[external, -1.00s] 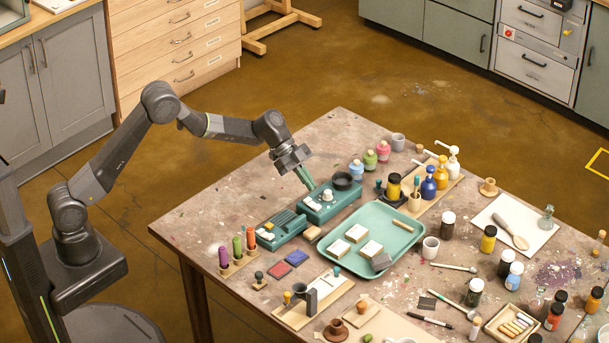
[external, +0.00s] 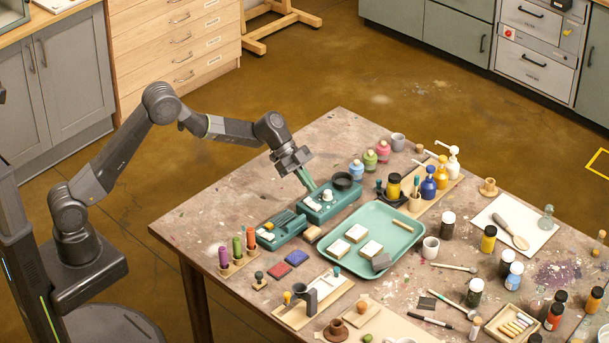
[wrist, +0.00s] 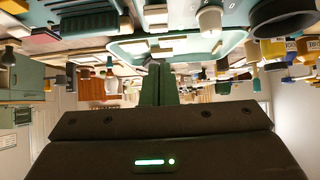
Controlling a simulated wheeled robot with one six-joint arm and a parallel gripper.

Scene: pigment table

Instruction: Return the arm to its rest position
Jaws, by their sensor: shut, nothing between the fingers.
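My gripper (external: 307,179) has green fingers and points down over the left part of the table, at the teal device with a black round cup (external: 342,181) on it. In the external view I cannot tell whether the fingertips touch the device or stay just above it. In the wrist view my gripper (wrist: 158,84) shows its two green fingers together with nothing between them. My arm reaches out from its base at the left, bent at the elbow, and is not folded in.
The paint-stained table (external: 210,195) is crowded. A teal ridged box (external: 276,236) stands near the gripper, with a teal tray (external: 352,264) of white blocks to the right. Small coloured bottles (external: 370,160) stand behind. Open floor (external: 330,65) lies beyond the table.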

